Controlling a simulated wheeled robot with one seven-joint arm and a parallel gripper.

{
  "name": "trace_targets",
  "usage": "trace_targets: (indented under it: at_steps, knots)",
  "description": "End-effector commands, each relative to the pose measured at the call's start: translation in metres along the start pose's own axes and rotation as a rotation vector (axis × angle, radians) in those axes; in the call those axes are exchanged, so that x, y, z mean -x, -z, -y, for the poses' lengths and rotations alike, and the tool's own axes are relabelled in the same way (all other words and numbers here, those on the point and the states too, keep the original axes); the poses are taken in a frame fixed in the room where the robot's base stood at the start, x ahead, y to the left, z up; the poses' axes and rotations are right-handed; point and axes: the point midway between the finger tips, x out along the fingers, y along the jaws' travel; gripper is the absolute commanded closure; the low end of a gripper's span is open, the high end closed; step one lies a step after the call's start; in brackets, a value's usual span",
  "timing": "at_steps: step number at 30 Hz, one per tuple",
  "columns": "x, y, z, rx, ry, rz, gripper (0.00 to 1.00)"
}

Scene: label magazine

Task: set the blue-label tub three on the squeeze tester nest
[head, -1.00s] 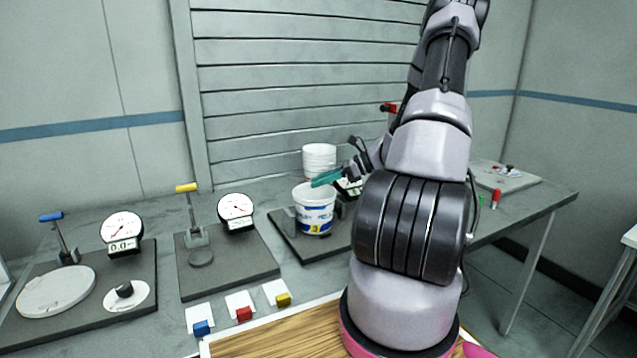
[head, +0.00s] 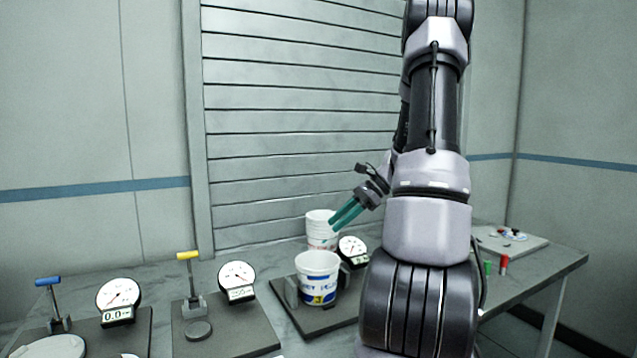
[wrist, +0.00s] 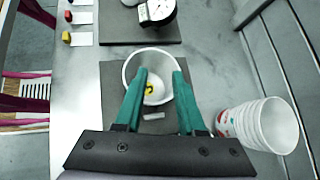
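The white tub with a blue label and a yellow 3 (head: 317,278) stands upright on the dark plate of the squeeze tester (head: 328,318). A grey block (head: 291,290) stands at its left, and the tester's dial gauge (head: 352,249) is behind it to the right. The nest under the tub is hidden. My gripper (head: 339,220) is above and behind the tub with its green fingers apart and empty. In the wrist view the open fingertips (wrist: 160,72) overlap the tub's rim (wrist: 129,60), with the tub below and clear of them.
A stack of white tubs (head: 320,229) stands behind the tester, close to my fingers in the head view. Left are a yellow-handled press (head: 190,280) and a blue-handled one (head: 54,305), each with a gauge. Green and red cylinders (head: 503,264) stand right of my arm.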

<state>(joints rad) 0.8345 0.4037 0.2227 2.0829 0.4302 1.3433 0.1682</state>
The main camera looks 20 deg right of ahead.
Motion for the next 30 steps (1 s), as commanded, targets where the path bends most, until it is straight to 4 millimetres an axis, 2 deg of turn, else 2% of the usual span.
trace_targets:
  at_steps: [1,6,15,19,24,30]
  knots:
    - [-0.002,-0.028,-0.008,0.099,-0.031,-0.068,0.61]
    - [-0.001,-0.093,-0.040,0.406,-0.105,-0.265,0.61]
    - [0.015,-0.185,-0.110,0.967,-0.139,-0.547,0.61]
    - [0.025,-0.212,-0.141,1.195,-0.116,-0.639,0.61]
    - [0.037,-0.231,-0.170,1.408,-0.072,-0.715,0.61]
    - [0.043,-0.237,-0.182,1.501,-0.046,-0.746,0.61]
